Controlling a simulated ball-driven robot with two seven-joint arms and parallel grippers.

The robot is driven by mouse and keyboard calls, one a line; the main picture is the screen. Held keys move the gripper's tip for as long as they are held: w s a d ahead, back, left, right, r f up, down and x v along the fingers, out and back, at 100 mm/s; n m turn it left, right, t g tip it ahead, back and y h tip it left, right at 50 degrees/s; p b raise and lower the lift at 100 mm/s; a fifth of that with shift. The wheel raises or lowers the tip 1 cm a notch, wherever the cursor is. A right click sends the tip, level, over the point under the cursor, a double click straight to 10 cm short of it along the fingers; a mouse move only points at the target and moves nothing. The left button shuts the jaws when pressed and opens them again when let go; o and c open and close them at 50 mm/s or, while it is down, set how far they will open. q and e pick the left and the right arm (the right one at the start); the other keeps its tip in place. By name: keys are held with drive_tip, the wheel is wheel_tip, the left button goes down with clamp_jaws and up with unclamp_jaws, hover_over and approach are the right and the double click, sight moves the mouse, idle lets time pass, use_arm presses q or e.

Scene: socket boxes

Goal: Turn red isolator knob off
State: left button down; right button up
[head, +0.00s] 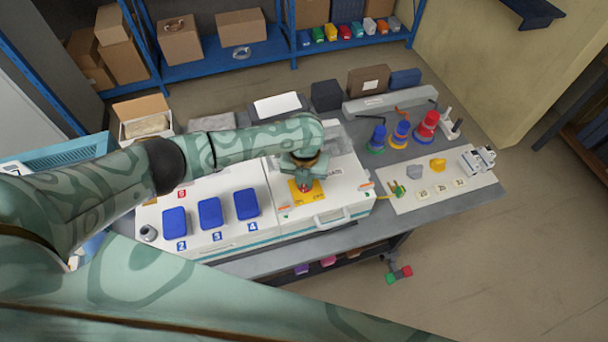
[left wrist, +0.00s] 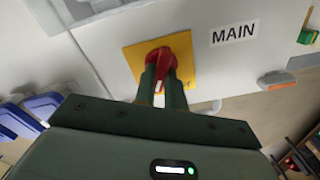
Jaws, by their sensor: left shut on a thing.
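The red isolator knob (left wrist: 168,58) sits on a yellow plate (left wrist: 130,58) beside a MAIN label (left wrist: 235,33) in the left wrist view. My left gripper (left wrist: 167,75) is shut on the knob, one finger on each side of its grip. In the head view my left gripper (head: 304,180) is over the yellow plate (head: 305,193) on the white box (head: 340,186), and it hides most of the knob. My right gripper is not in view.
Blue covers (head: 210,212) with number labels line the box to the left. A handle (head: 332,218) is at its front. A white panel (head: 436,185) with small parts lies to the right. Coloured plugs (head: 401,134) stand behind it.

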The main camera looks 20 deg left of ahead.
use_arm(q)
drive_tip(key=n+p, duration=0.1)
drive_tip(key=n, duration=0.1)
drive_tip(key=n+p, duration=0.1)
drive_tip(key=shift+d+r+n+p, duration=0.1)
drive_tip(key=shift+r+n+p, duration=0.1)
drive_tip(key=shift+n+p, duration=0.15)
drive_tip(key=n+p, duration=0.1)
drive_tip(key=n, duration=0.2)
drive_tip(key=shift+w+n+p, duration=0.1)
drive_tip(key=shift+n+p, duration=0.25)
drive_tip(key=shift+p, duration=0.05)
drive_tip(key=n+p, duration=0.1)
drive_tip(key=n, duration=0.2)
drive_tip(key=shift+w+d+f+n, duration=0.1)
drive_tip(key=shift+n, duration=0.2)
drive_tip(key=shift+n+p, duration=0.65)
drive_tip(key=shift+n, duration=0.95)
drive_tip(key=shift+w+f, duration=0.1)
drive_tip(key=c, duration=1.5)
unclamp_jaws()
drive_tip(key=shift+o, duration=0.2)
